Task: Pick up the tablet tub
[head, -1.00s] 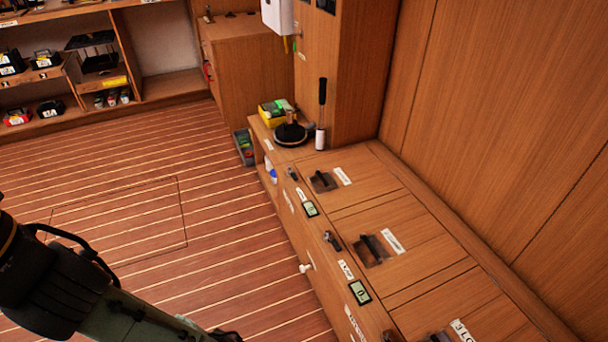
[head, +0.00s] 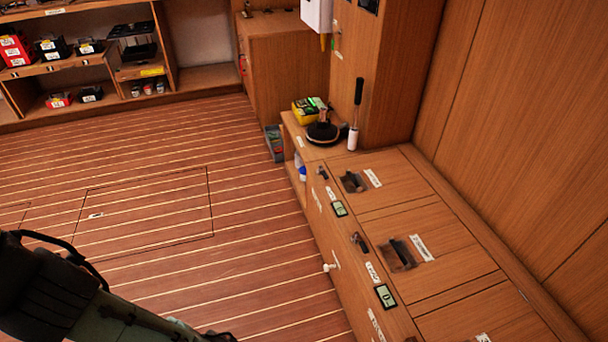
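I cannot pick out a tablet tub for certain. A small white and blue container (head: 301,171) stands in the open shelf at the far end of the counter, partly hidden by the shelf side and too small to read. My arm crosses the bottom left corner, and my gripper is not in view.
The wooden counter (head: 455,262) with recessed hatches runs along the right. A round black item (head: 322,133), a yellow box (head: 305,112) and a grey bin (head: 274,143) are at its far end. Shelving with labelled bins (head: 54,48) stands at back left. The striped floor (head: 150,150) is clear.

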